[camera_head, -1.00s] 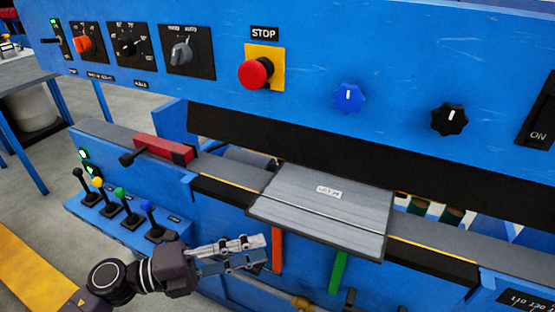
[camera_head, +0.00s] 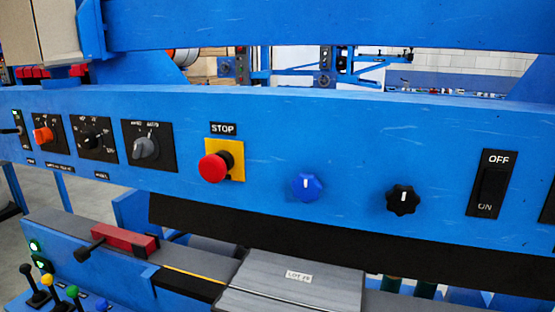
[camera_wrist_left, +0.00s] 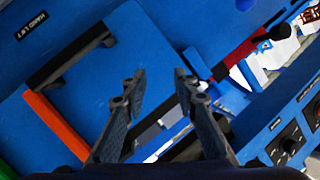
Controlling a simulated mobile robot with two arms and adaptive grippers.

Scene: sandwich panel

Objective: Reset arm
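My left gripper (camera_wrist_left: 159,85) shows only in the left wrist view. Its two fingers are apart with nothing between them. Beyond the fingers are blue machine panels, with a black handle (camera_wrist_left: 68,58) and an orange bar (camera_wrist_left: 60,124) on the left. No part of either arm shows in the head view. My right gripper is in neither view.
The blue control panel (camera_head: 340,145) carries a red stop button (camera_head: 213,167), a blue knob (camera_head: 307,187), a black knob (camera_head: 403,199) and an on/off switch (camera_head: 490,184). Below are a grey panel (camera_head: 290,287), a red block (camera_head: 124,239) and several coloured levers (camera_head: 47,280).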

